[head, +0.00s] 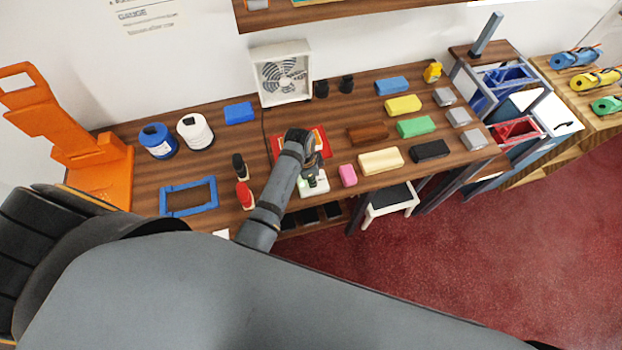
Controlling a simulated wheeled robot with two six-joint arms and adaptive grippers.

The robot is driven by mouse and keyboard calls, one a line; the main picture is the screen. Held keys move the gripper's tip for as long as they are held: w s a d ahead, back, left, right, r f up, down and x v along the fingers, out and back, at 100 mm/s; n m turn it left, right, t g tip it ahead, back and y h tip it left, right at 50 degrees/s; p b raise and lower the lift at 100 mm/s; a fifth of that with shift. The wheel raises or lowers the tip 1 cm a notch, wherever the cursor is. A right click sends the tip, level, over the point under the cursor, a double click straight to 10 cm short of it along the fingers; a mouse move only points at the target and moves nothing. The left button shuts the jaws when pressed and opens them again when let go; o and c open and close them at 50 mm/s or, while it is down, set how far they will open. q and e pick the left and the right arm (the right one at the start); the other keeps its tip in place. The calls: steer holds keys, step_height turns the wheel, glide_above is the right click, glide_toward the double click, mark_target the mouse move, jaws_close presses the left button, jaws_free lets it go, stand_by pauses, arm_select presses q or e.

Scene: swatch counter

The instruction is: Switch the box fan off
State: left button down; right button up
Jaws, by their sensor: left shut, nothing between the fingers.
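The white box fan (281,73) stands upright against the wall at the back of the brown counter, its grille facing me. A thin dark cord runs from it down the counter. A small pale switch-like box with a green patch (314,186) lies near the front edge; my gripper partly hides it, so I cannot tell its switch position. My left gripper (312,174) is shut and empty, pointing down right over this box. I cannot tell whether it touches it. My right gripper is not in view.
A red mat (322,134) lies behind my left gripper. A pink block (347,175) sits close on its right, with several coloured blocks beyond. A shelf (340,13) overhangs the back.

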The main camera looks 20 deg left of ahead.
arm_select(q)
steer(key=shift+f+b, duration=0.3)
steer(key=shift+f, duration=0.35)
steer(key=shift+r, duration=0.1)
step_height(320, 180, up, 2)
steer(key=shift+r+p, duration=0.2)
steer(key=shift+p, duration=1)
steer(key=shift+r, duration=2.25)
